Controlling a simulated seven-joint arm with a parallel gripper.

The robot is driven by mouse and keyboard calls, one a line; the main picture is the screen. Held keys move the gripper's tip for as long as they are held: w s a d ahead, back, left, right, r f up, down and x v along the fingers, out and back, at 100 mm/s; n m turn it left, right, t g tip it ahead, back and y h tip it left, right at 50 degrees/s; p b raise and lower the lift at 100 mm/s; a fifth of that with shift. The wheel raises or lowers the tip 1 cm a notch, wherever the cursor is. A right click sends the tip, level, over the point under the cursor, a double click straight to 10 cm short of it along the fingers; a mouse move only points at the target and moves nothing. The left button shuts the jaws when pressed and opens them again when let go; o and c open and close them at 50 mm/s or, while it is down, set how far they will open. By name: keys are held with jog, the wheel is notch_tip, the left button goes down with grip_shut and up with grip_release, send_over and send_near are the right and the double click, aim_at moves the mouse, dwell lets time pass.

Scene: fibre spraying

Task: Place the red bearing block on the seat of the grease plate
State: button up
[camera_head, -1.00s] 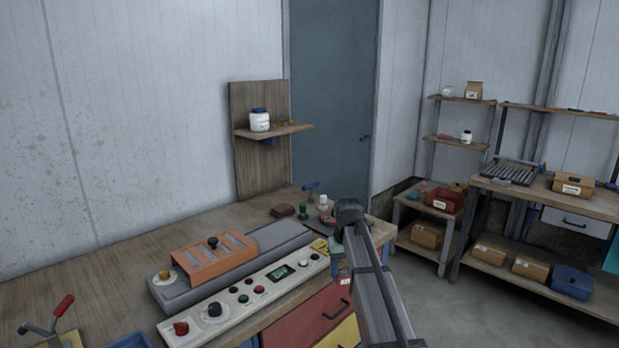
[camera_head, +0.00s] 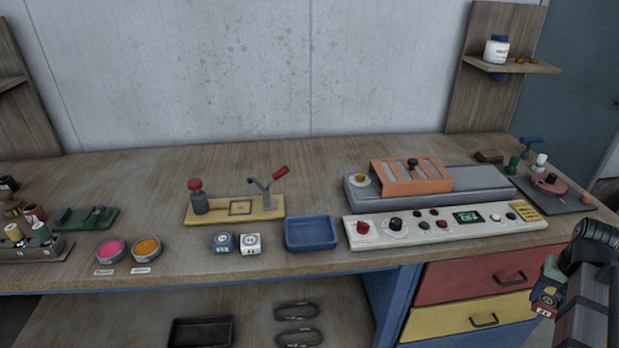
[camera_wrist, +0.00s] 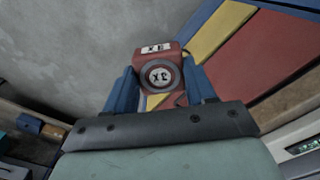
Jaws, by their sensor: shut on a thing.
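My gripper (camera_wrist: 163,85) is shut on the red bearing block (camera_wrist: 162,72), its blue fingers on either side. The block has white labelled faces. In the head view my gripper (camera_head: 552,280) and the red block (camera_head: 545,302) are at the lower right, in front of the drawers and clear of the bench top. A yellow plate (camera_head: 268,213), which looks like the grease plate, lies mid-bench. It carries a red-capped grey bottle, a dark square outline that looks like the seat, and a red-handled clamp. Nothing lies on the square.
Pink and orange dishes (camera_head: 146,248) are to the left.

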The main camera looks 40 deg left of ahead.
jog(key=w+a+r+n, duration=0.2)
jog(key=a+r, duration=0.3)
jog(key=a, duration=0.9)
jog(key=w+a+r+n, duration=0.3)
jog(key=a+r, duration=0.1)
jog(key=a, duration=0.9)
jog(key=w+a+r+n, duration=0.2)
jog(key=a+r, duration=0.3)
jog(key=a, duration=0.9)
jog(key=s+a+n, duration=0.1)
jog(key=s+a, duration=0.4)
jog(key=a, duration=0.8)
jog(key=s+a+f, duration=0.1)
jog(key=s+a, duration=0.3)
jog(key=a, duration=0.8)
jog(key=s+a+n, duration=0.1)
jog(key=s+a, duration=0.4)
jog(key=a, duration=0.8)
jog(key=shift+w+f, duration=0.15)
jog(key=shift+f, duration=4.65)
jog(key=shift+f, duration=0.15)
jog(key=o, duration=1.3)
jog(key=shift+c, duration=0.2)
